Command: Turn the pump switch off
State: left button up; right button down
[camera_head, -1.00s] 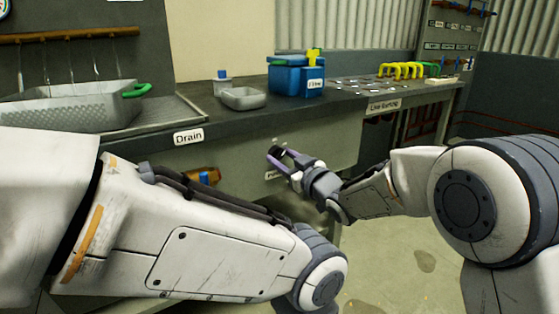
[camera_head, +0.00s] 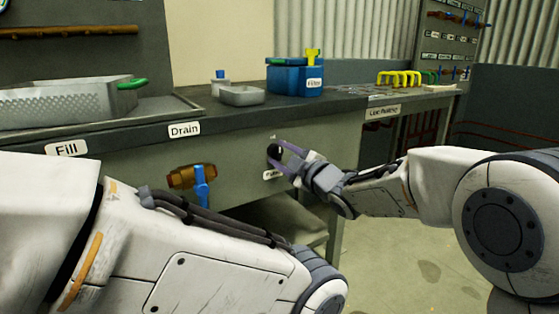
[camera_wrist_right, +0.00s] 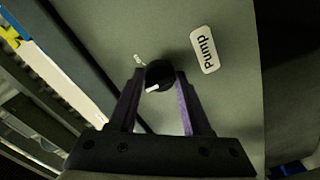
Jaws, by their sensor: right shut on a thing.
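The pump switch is a round black knob with a white pointer mark, on the grey front panel; it shows in the right wrist view (camera_wrist_right: 160,76) and in the head view (camera_head: 274,151). A "Pump" label (camera_wrist_right: 205,49) is on the panel beside it. My right gripper (camera_wrist_right: 160,84) has its two purple fingers on either side of the knob, shut on it; it also shows in the head view (camera_head: 281,157). My left arm crosses the lower left of the head view, and its gripper is out of the picture.
A brass valve with a blue handle (camera_head: 200,185) sits on the panel under the Drain label (camera_head: 185,129). A blue box (camera_head: 295,77) and a grey tray (camera_head: 243,95) stand on the counter above. Open floor lies at right.

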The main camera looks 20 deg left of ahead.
jog(key=shift+w+d+n, duration=0.1)
jog(key=shift+n, duration=0.3)
jog(key=shift+c, duration=1.8)
grip_release()
jog(key=p+v, duration=0.2)
jog(key=v, duration=0.8)
jog(key=shift+s, duration=0.25)
jog(key=shift+d, duration=0.15)
